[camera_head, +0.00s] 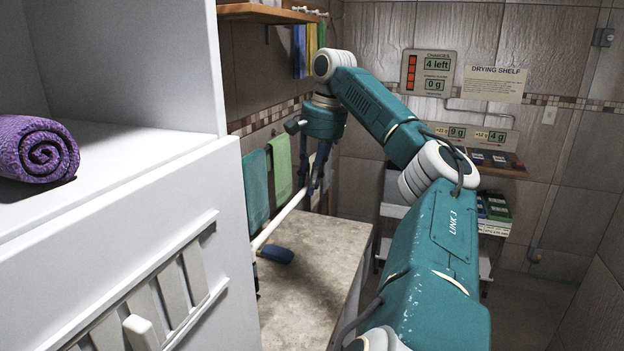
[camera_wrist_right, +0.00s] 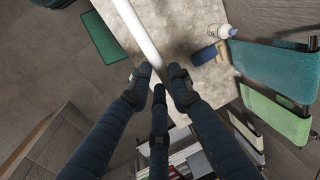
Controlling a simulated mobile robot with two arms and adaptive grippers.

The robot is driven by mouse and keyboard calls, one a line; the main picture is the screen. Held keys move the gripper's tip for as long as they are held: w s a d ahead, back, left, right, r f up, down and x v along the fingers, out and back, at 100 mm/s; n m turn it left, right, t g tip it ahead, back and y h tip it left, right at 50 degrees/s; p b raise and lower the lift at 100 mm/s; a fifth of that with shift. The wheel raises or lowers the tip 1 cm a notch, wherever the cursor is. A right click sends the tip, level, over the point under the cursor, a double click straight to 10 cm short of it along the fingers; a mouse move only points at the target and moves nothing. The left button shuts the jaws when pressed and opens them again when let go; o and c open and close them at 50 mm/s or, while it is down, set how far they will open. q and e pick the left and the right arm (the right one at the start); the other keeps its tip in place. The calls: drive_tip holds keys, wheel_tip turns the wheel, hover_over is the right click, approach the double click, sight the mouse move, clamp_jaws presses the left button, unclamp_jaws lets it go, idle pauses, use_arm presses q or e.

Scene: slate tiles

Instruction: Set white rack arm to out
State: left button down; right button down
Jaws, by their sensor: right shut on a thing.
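The white rack arm (camera_head: 279,225) is a slim white bar in the head view, slanting from beside the white cabinet up to my right gripper (camera_head: 317,182). In the right wrist view the white rack arm (camera_wrist_right: 138,32) runs from the top edge down to the dark fingers of my right gripper (camera_wrist_right: 160,82). The fingers are shut on its end, one on each side. The bar's other end is hidden behind the cabinet in the head view. My left gripper is not in view.
A stone counter (camera_head: 312,262) lies below the bar, with a blue-headed brush (camera_head: 277,254) on it. Teal (camera_head: 256,190) and green (camera_head: 281,166) towels hang on the wall behind. A white cabinet (camera_head: 120,215) with a rolled purple towel (camera_head: 38,150) fills the left.

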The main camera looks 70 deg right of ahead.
drive_tip(key=shift+r, duration=0.1)
drive_tip(key=c, duration=1.6)
unclamp_jaws()
drive_tip(key=shift+o, duration=0.2)
wheel_tip(320, 180, up, 12)
drive_tip(key=s, duration=0.2)
drive_tip(key=shift+s, duration=0.2)
